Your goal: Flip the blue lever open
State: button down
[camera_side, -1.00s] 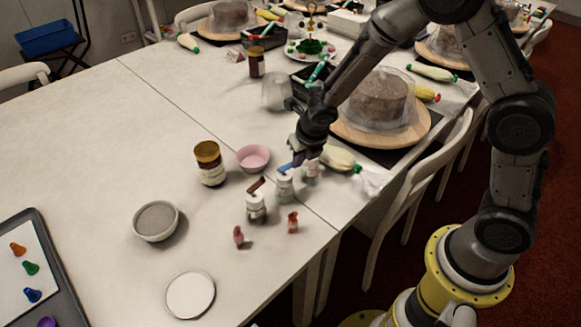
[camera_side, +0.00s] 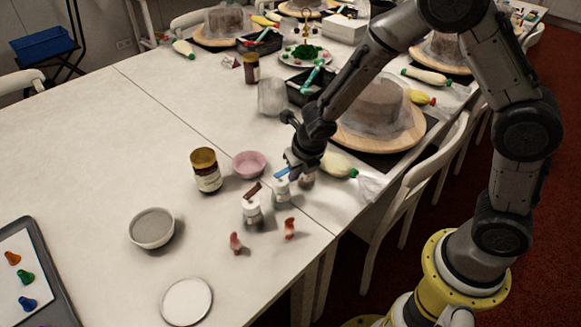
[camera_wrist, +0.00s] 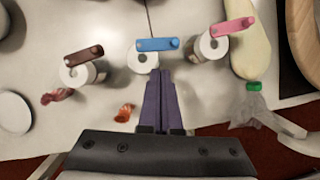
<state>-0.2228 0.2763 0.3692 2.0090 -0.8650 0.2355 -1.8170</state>
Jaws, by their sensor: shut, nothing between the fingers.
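In the side view the blue lever (camera_side: 282,173) shows just left of my gripper (camera_side: 291,163). My gripper (camera_wrist: 159,74) is shut and empty. In the wrist view its fingertips appear just below the blue lever, by the jar's right side. Whether they touch it I cannot tell.
A jar with a brown lever (camera_wrist: 83,55) stands to the left, one with a pink lever (camera_wrist: 232,27) to the right. Two small reddish pieces (camera_side: 235,243) (camera_side: 289,228) lie near the table edge. A pale piping bag (camera_wrist: 248,42) lies at right.

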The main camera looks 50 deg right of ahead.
jog(key=v, duration=1)
jog(key=shift+s+a, duration=0.2)
jog(key=shift+s, duration=0.3)
jog(key=shift+d, duration=0.1)
